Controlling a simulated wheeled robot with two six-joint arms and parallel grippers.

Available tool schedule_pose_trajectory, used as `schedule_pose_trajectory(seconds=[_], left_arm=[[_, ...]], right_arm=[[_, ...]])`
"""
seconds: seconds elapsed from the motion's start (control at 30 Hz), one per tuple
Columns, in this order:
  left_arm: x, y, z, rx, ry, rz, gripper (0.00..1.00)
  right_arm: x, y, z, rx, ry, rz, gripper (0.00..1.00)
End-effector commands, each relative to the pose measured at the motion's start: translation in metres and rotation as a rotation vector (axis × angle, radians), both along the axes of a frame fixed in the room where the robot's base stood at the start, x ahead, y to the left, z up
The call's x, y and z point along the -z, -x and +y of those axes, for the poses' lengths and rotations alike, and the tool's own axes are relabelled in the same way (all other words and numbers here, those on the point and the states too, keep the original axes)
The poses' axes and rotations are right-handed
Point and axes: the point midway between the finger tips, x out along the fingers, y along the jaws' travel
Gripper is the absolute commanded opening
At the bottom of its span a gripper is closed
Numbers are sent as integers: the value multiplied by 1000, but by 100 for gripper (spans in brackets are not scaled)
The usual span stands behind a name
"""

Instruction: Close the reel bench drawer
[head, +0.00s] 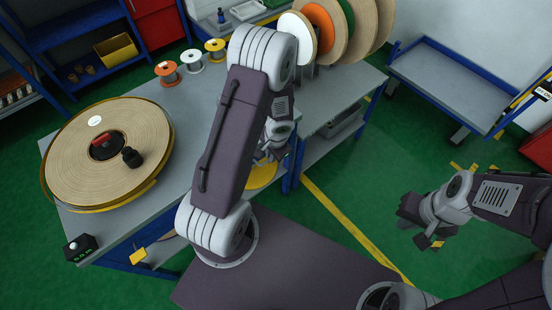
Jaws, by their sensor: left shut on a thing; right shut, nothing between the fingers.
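The reel bench (200,98) is a grey-topped bench with blue legs, running diagonally from lower left to upper right. My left arm reaches across the middle of the view and hides part of the bench's front. My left gripper (271,153) is low at the bench's front edge, partly behind my own arm. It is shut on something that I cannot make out. I cannot clearly see the drawer or how far open it is. A yellow round piece (262,176) shows just below that gripper. My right gripper (421,226) is shut and empty, above the green floor at right.
A large tape reel (65,160) lies on the bench's left end, with a small black box (80,248) at the corner. Small spools and upright reels (362,30) stand along the back. A grey cart (440,80) stands at upper right. The floor between is clear.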

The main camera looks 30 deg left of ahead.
Motion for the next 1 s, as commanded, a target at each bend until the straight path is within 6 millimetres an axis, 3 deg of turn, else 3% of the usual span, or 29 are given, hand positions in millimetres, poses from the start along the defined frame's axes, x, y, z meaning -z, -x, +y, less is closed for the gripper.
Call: schedule_pose_trajectory(seconds=[0.1,0.37,0.4,0.47,0.87,1.0], left_arm=[[-2,-5,10,0,0,-3,0],[-1,-6,11,1,-3,-5,0],[-2,-6,11,1,-3,-5,17],[-1,-5,11,1,-3,-5,31],[-1,-4,10,1,-1,-2,31],[-21,-4,8,2,-2,-4,31]], right_arm=[[-4,0,0,0,0,0,0],[-3,0,0,0,0,0,0],[-3,0,0,0,0,0,0],[-3,0,0,0,0,0,0],[-4,0,0,0,0,0,0],[-18,0,0,0,0,0,0]])
